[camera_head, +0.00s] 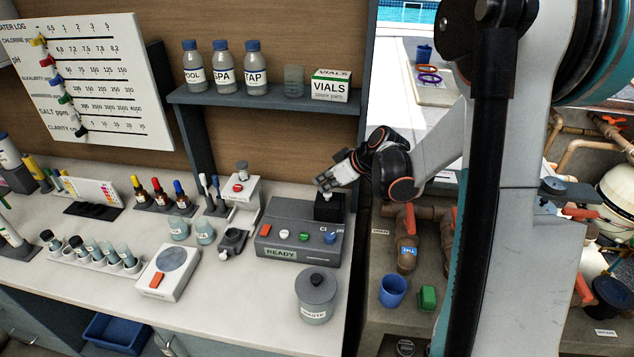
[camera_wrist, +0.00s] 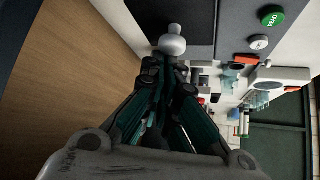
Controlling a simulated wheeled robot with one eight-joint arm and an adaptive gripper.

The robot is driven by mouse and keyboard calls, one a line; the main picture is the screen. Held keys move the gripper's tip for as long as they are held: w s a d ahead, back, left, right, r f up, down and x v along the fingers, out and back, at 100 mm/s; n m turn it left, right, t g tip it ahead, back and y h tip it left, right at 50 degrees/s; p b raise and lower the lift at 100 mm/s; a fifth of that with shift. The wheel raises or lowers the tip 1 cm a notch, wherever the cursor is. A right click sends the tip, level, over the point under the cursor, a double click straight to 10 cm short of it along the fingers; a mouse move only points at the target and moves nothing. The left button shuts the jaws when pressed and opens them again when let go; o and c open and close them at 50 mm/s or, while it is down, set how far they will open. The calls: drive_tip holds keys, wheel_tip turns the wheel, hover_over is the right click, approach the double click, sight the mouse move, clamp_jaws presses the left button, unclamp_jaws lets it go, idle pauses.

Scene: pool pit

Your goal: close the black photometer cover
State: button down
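The photometer (camera_head: 278,230) is a grey box on the white counter, with a lit READY panel and coloured buttons. Its black cover (camera_head: 329,209) is a dark block at the back right corner, with a pale knob. My gripper (camera_head: 326,184) is just above the cover, partly hiding it. In the wrist view, the pale knob (camera_wrist: 172,41) is just beyond the fingertips of my gripper (camera_wrist: 166,70). The fingers come together at the tips and nothing shows between them. I cannot tell whether they touch the knob. The cover's hinge and opening are hidden.
A grey lidded waste jar (camera_head: 316,295) stands in front of the photometer, and a small grey cuvette holder (camera_head: 232,242) is on its left. A shelf (camera_head: 265,98) with bottles and a vials box is above. The counter's right edge is close to the photometer.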

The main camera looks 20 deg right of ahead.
drive_tip(key=w+a+r, duration=0.2)
drive_tip(key=w, duration=0.1)
wheel_tip(320, 180, up, 6)
drive_tip(key=p, duration=0.2)
hover_over(332, 201)
drive_tip(key=shift+w+d, duration=0.1)
